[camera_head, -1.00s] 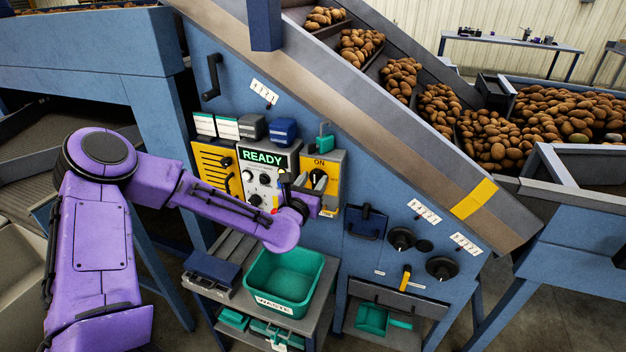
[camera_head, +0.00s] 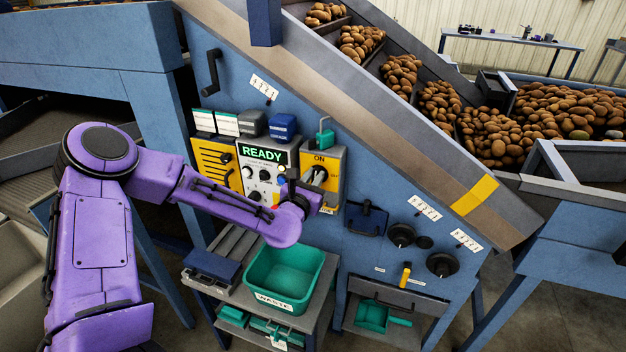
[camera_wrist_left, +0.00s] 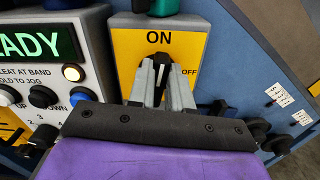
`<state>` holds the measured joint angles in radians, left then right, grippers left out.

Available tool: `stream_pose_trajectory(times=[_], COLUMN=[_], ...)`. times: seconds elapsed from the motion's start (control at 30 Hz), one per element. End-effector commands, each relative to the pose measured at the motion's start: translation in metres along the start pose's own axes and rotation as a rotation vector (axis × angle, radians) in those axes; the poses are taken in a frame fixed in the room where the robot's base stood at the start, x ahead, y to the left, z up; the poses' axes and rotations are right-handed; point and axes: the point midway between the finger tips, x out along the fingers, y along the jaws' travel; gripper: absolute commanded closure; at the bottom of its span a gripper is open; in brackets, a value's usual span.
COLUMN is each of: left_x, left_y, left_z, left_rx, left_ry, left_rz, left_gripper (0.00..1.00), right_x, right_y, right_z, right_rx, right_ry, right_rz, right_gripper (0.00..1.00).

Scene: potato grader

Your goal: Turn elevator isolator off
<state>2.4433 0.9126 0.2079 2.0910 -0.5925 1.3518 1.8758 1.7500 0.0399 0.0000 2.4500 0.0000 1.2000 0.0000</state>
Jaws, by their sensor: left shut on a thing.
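The elevator isolator is a yellow box (camera_head: 335,160) on the blue machine side, marked ON at the top and OFF at the right. Its black rotary knob shows in the left wrist view (camera_wrist_left: 157,60), below the ON label. My left gripper (camera_head: 315,180) reaches the front of the box. In the left wrist view, its two grey fingers (camera_wrist_left: 161,76) are shut on the knob, one on each side, and hide its lower part. The exact angle of the knob is hard to tell. My right gripper is not in view.
A grey control panel (camera_head: 264,158) with a READY display, buttons and knobs stands close left of the isolator. A green padlock-like piece (camera_head: 325,137) is at the box's top. A green WASTE bin (camera_head: 283,285) sits on a shelf below my forearm.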

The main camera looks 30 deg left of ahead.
Motion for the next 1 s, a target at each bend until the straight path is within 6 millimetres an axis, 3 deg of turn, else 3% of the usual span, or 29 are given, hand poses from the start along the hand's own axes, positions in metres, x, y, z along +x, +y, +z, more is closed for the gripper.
stream_pose_trajectory(times=[1.0], left_x=[0.000], left_y=[-0.015], left_z=[-0.009], left_rx=[0.949], left_ry=[0.001], left_rz=[-0.002], left_gripper=[1.00], right_x=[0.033], right_y=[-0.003], right_z=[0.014], right_rx=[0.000], right_ry=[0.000], right_rz=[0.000], right_gripper=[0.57])
